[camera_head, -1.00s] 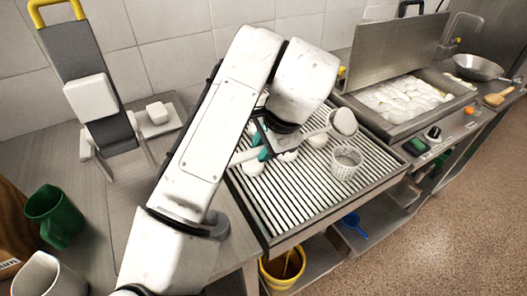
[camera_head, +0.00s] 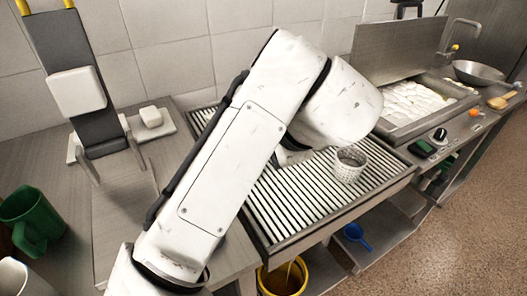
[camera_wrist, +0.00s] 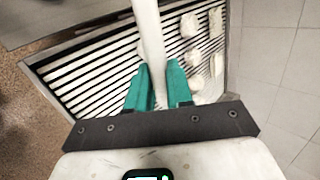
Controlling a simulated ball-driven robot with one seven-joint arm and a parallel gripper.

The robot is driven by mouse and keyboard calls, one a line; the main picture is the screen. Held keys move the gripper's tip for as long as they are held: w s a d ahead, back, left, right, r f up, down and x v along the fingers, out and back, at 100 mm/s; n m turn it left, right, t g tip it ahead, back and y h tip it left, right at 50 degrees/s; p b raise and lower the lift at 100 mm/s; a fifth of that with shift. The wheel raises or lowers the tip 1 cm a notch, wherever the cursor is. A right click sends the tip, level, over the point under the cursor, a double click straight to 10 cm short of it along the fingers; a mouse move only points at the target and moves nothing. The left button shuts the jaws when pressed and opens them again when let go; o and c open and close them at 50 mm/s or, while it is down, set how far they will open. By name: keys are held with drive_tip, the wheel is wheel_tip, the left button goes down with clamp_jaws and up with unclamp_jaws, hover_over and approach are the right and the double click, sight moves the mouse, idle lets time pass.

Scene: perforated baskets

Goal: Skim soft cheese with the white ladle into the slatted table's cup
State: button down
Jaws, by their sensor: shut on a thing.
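My gripper (camera_wrist: 156,88) has teal fingers shut on the white ladle's handle (camera_wrist: 148,35), which runs up out of the wrist view. The ladle's bowl is not visible in either view, and my arm hides the gripper in the head view. The white perforated cup (camera_head: 348,168) stands upright on the slatted table (camera_head: 285,215), toward its right end. I cannot see what is inside it. Soft white cheese (camera_head: 410,98) lies in the steel vat (camera_head: 399,131) at the back right. The slatted table also shows in the wrist view (camera_wrist: 92,75).
Several white lumps (camera_wrist: 194,56) lie on the slats. A raised steel lid (camera_head: 400,50) stands behind the vat. A pan (camera_head: 478,72) and a brush (camera_head: 502,100) lie farther right. A green jug (camera_head: 35,218) is at the left, and a yellow bucket (camera_head: 283,280) is below.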

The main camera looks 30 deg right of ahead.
drive_tip(key=shift+s+f+t+b, duration=0.2)
drive_tip(key=shift+t+b, duration=0.8)
drive_tip(key=shift+b, duration=0.75)
drive_tip(key=shift+s+r+t+b, duration=0.1)
drive_tip(key=shift+t+b, duration=0.2)
drive_tip(key=shift+b, duration=0.15)
drive_tip(key=shift+r, duration=0.1)
